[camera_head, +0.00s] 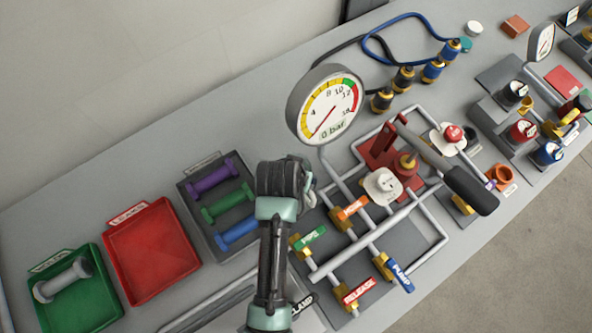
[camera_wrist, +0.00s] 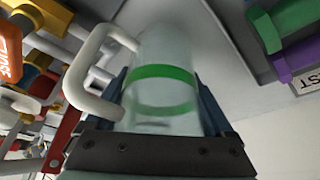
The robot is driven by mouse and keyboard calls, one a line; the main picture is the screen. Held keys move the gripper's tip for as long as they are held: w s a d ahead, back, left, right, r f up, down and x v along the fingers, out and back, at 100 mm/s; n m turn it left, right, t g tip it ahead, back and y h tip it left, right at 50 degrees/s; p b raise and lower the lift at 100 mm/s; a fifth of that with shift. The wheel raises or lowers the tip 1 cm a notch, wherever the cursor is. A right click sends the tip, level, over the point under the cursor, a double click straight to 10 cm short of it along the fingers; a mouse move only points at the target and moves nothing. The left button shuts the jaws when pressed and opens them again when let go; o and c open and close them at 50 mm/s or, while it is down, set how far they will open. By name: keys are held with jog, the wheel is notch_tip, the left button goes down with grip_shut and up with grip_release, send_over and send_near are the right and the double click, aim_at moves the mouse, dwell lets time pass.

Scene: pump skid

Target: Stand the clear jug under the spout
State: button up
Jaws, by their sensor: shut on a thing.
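The clear jug (camera_wrist: 165,60) with a green band and a pale handle (camera_wrist: 88,75) fills the middle of the wrist view. My gripper (camera_wrist: 165,95) is shut on it, one finger on each side of its body. In the head view my gripper (camera_head: 285,178) is left of the pipe frame, below the gauge. It hides most of the jug there; only a sliver of the pale handle (camera_head: 310,192) shows at its right. I cannot make out the spout for certain in either view.
The pipe frame (camera_head: 420,265) with coloured tagged valves and a black-handled lever (camera_head: 470,190) stands to the right. A large gauge (camera_head: 328,108) rises behind. A grey tray (camera_head: 243,258) of coloured spools, a red tray (camera_head: 150,250) and a green tray (camera_head: 100,310) lie left.

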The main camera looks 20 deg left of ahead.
jog(key=shift+f, duration=0.7)
jog(key=o, duration=0.9)
jog(key=shift+f, duration=0.15)
jog(key=shift+o, duration=1)
